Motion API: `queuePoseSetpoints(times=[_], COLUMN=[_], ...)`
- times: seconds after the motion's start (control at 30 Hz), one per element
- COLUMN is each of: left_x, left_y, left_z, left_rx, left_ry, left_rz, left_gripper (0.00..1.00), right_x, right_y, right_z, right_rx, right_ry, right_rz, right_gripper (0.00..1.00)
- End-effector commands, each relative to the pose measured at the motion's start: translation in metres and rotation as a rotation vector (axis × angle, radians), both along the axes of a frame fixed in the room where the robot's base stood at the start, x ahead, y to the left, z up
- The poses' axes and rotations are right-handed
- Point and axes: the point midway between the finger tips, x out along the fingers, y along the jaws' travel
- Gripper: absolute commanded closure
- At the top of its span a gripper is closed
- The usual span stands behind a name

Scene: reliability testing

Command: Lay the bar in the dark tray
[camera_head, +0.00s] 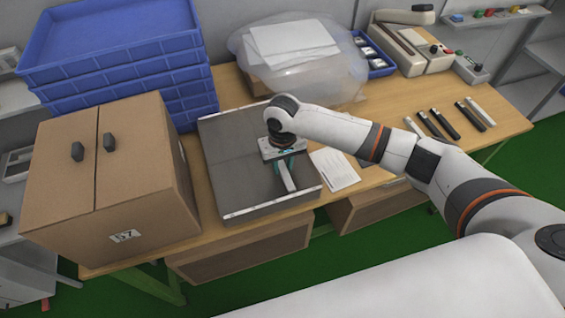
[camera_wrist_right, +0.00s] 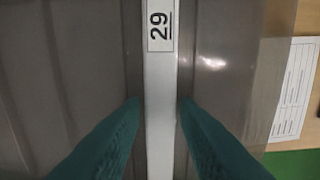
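The dark grey tray (camera_head: 232,170) lies on the wooden table, with pale front and back edges. The silver-white bar (camera_head: 285,176) is in the tray area, at its right side; its near end shows below my right gripper (camera_head: 280,168). In the wrist view the bar (camera_wrist_right: 160,110) runs lengthwise through the middle, with a label reading 29. The teal fingers (camera_wrist_right: 160,105) stand on both sides of it, with narrow dark gaps beside the bar. My right gripper looks open around the bar. My left gripper is not in view.
A cardboard box (camera_head: 105,175) and stacked blue crates (camera_head: 115,55) stand left of the tray. A paper sheet (camera_head: 334,169) lies to its right. Several dark and pale bars (camera_head: 444,123) lie farther right. A clear bag (camera_head: 300,60) is behind.

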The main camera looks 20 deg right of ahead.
Motion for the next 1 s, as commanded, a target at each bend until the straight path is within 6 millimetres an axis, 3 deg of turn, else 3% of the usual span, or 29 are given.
queuePoseSetpoints(times=[0.17,0.63,0.8,1.0], left_x=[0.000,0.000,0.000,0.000], left_y=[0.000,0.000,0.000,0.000], left_z=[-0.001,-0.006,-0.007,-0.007], left_rx=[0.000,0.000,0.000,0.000], left_ry=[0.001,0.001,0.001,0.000], left_rz=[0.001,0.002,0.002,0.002], left_gripper=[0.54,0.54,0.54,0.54], right_x=[0.001,0.001,0.000,0.000], right_y=[0.000,0.000,0.000,0.000], right_z=[0.013,0.105,0.120,0.123], right_rx=[0.000,0.001,0.001,0.000], right_ry=[-0.002,-0.003,-0.001,0.000], right_rz=[-0.001,0.000,-0.001,-0.001], right_gripper=[0.72,0.72,0.72,0.72])
